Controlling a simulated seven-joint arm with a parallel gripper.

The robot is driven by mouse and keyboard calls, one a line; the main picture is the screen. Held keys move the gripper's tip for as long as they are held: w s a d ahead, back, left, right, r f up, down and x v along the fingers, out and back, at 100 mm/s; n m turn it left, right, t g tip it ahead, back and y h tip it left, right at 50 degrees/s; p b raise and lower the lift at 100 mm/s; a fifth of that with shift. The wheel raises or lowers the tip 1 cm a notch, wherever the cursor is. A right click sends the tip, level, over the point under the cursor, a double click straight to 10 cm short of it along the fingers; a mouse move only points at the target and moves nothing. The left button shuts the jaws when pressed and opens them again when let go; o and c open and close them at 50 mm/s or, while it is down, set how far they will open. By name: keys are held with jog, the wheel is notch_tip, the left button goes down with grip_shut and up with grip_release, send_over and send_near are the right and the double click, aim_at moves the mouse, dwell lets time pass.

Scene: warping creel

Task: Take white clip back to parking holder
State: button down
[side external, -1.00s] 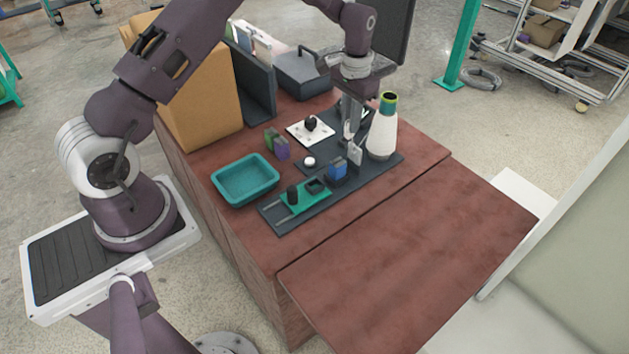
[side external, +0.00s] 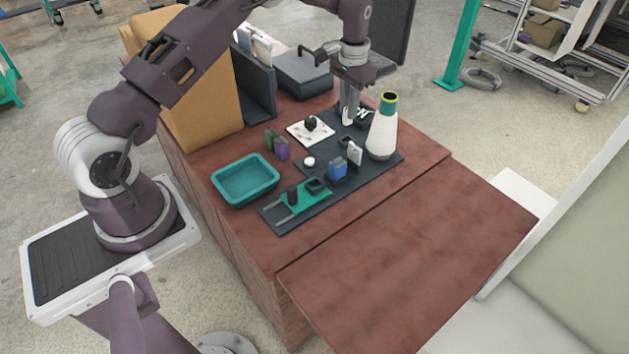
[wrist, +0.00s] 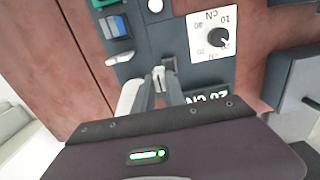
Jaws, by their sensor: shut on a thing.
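A white clip (side external: 355,153) stands on the dark base plate (side external: 385,163), beside a blue clip (side external: 337,169). In the wrist view the white clip (wrist: 119,57) is a narrow white bar next to the blue clip (wrist: 117,25). My gripper (side external: 347,122) is behind and above the white clip, apart from it. In the wrist view my gripper (wrist: 160,75) is shut on a small pale piece between its fingertips. I cannot tell what that piece is. I cannot make out which part is the parking holder.
A white cone with a green top (side external: 383,130) stands close to the right of my gripper. A white dial plate (side external: 298,134), green and purple clips (side external: 277,145) and a teal tray (side external: 246,180) lie to the left. The front tabletop (side external: 410,260) is clear.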

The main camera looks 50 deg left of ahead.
aim_at(348, 125)
jog(key=shift+w+a, duration=0.95)
jog(key=shift+w, duration=0.05)
jog(key=shift+f, duration=3.1)
jog(key=shift+f, duration=0.3)
jog(key=shift+f, duration=0.7)
jog(key=shift+f, duration=0.35)
